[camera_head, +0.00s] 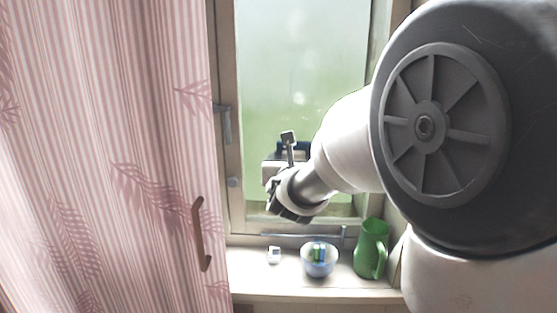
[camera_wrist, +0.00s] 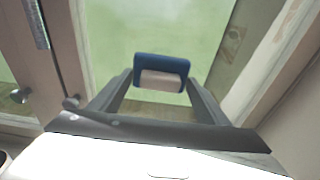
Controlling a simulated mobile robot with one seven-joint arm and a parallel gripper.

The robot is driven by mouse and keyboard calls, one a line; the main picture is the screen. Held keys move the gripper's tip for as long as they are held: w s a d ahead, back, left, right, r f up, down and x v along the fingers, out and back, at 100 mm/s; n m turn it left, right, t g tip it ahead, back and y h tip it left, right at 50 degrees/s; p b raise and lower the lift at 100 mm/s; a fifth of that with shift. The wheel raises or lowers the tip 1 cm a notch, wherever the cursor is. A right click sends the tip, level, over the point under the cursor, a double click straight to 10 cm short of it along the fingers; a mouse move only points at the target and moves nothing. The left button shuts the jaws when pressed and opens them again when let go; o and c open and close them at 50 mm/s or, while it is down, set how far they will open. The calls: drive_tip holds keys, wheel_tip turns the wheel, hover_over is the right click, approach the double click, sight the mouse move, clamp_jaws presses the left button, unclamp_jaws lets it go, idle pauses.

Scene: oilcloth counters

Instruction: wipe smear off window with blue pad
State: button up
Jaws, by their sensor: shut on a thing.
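The window (camera_head: 300,50) is a greenish, hazy pane in a pale frame. My gripper (camera_head: 284,160) is in front of its lower part. In the wrist view, my gripper (camera_wrist: 159,84) is shut on the pale grip of the blue pad (camera_wrist: 162,63), one finger on each side. The pad is in front of the glass; I cannot tell whether it touches. In the head view only a dark blue edge of the pad (camera_head: 290,146) shows behind the gripper. Faint whitish spots show on the pane above the gripper; I cannot tell whether these are the smear or reflections.
A pink striped curtain (camera_head: 110,150) hangs at left. On the sill (camera_head: 290,292) stand a small white object (camera_head: 274,255), a bowl (camera_head: 319,266) with coloured things in it, and a green jug (camera_head: 371,249). A window handle (camera_head: 222,122) sticks out on the left frame.

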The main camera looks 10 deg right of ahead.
drive_tip(key=shift+b+x, duration=0.3)
drive_tip(key=shift+x, duration=0.55)
drive_tip(key=shift+s+d+f+b, duration=0.1)
drive_tip(key=shift+s+d+b, duration=0.05)
drive_tip(key=shift+d+b, duration=0.6)
drive_tip(key=d+b, duration=0.2)
drive_tip(key=b, duration=0.1)
drive_tip(key=shift+s+d, duration=0.25)
drive_tip(key=shift+w+a+r+p, duration=0.15)
drive_tip(key=shift+a+p, duration=0.1)
drive_tip(key=shift+a, duration=0.45)
drive_tip(key=shift+w+a+r+p, duration=0.1)
drive_tip(key=shift+w+a+p, duration=0.1)
drive_tip(key=shift+a, duration=0.5)
drive_tip(key=shift+w+a+r+p, duration=0.1)
drive_tip(key=shift+a+p, duration=0.15)
drive_tip(key=shift+a, duration=0.45)
